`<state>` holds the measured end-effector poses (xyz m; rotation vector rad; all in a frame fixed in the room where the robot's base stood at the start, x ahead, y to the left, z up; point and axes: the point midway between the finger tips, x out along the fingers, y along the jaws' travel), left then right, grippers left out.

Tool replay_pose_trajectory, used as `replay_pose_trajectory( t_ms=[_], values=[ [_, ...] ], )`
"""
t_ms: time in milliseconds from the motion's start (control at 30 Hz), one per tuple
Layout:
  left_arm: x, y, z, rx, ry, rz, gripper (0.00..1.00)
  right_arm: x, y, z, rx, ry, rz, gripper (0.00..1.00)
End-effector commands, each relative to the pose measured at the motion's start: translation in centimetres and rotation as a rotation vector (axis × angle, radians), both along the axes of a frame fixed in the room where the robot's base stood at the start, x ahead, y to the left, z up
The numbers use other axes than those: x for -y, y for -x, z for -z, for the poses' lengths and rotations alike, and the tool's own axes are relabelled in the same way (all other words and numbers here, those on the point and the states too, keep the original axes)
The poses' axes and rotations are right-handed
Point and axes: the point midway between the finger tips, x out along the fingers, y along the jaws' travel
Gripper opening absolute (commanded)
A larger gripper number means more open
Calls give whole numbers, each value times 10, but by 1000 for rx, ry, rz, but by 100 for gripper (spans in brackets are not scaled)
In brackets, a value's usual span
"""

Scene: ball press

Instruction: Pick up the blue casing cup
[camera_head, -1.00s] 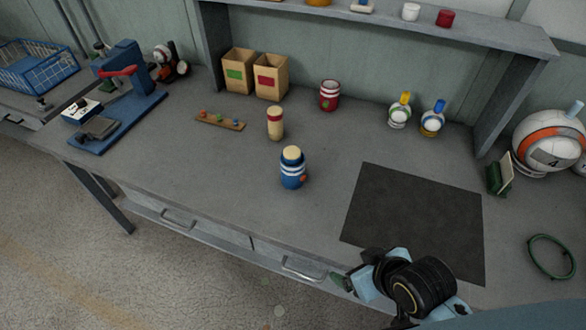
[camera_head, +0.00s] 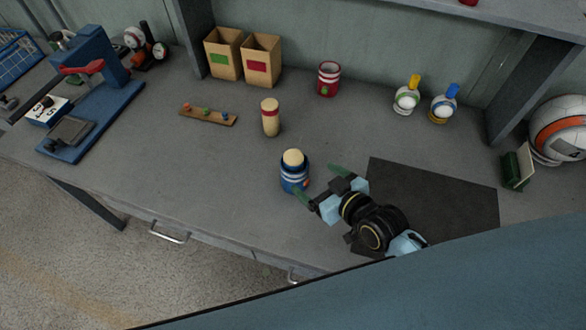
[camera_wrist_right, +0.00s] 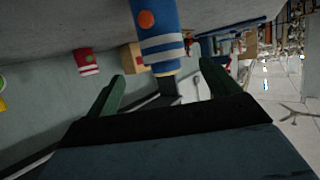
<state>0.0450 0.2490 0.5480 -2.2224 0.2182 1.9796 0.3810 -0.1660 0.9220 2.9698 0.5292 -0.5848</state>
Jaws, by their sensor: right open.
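The blue casing cup (camera_head: 294,181) stands upright on the grey workbench, with white stripes, an orange dot and a cream-coloured top showing at its mouth. It also shows in the right wrist view (camera_wrist_right: 157,22), ahead of the fingers. My right gripper (camera_head: 318,181) is just to the right of the cup in the head view, its green fingers open and spread. In the right wrist view the open fingers (camera_wrist_right: 163,88) point toward the cup, which lies between their lines and beyond the tips. Nothing is held. My left gripper is not in view.
A cream cylinder with a red band (camera_head: 270,118) stands behind the cup. A red cup (camera_head: 328,79) and two cardboard boxes (camera_head: 262,62) are at the back. A blue press (camera_head: 91,95) stands left. A dark mat (camera_head: 430,185) lies right. The bench left of the cup is clear.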

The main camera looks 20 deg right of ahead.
Motion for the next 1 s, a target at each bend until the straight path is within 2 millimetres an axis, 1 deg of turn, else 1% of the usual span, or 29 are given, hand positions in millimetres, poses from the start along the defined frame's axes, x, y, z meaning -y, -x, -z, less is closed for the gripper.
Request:
replay_pose_trajectory(
  t_ms=[33, 67, 100, 167, 267, 367, 433, 533, 633, 733, 900, 1000],
  values=[
    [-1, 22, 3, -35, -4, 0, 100, -4, -10, 3, 2, -3, 1, 88],
    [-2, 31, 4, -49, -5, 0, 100, -6, -15, 5, 1, -3, 0, 88],
    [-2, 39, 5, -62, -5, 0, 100, -8, -20, 8, 1, -2, 1, 88],
    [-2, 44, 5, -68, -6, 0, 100, -10, -26, 11, 0, -2, 1, 88],
    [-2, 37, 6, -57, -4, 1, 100, -13, -33, 14, 0, -1, 0, 88],
    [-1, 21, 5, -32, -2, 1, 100, -15, -38, 16, 0, 0, 0, 88],
    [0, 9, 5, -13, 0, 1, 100, -19, -44, 18, 0, -1, 0, 88],
    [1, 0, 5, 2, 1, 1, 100, -26, -58, 24, 0, -2, 0, 88],
    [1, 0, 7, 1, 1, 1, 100, -31, -69, 30, 0, 0, 0, 88],
    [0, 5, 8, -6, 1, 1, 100, -33, -76, 33, -1, 0, 0, 88],
    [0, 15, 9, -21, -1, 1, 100, -34, -78, 34, -1, 0, -1, 88],
    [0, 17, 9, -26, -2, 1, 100, -34, -78, 34, -1, 0, 0, 88]
  ],
)
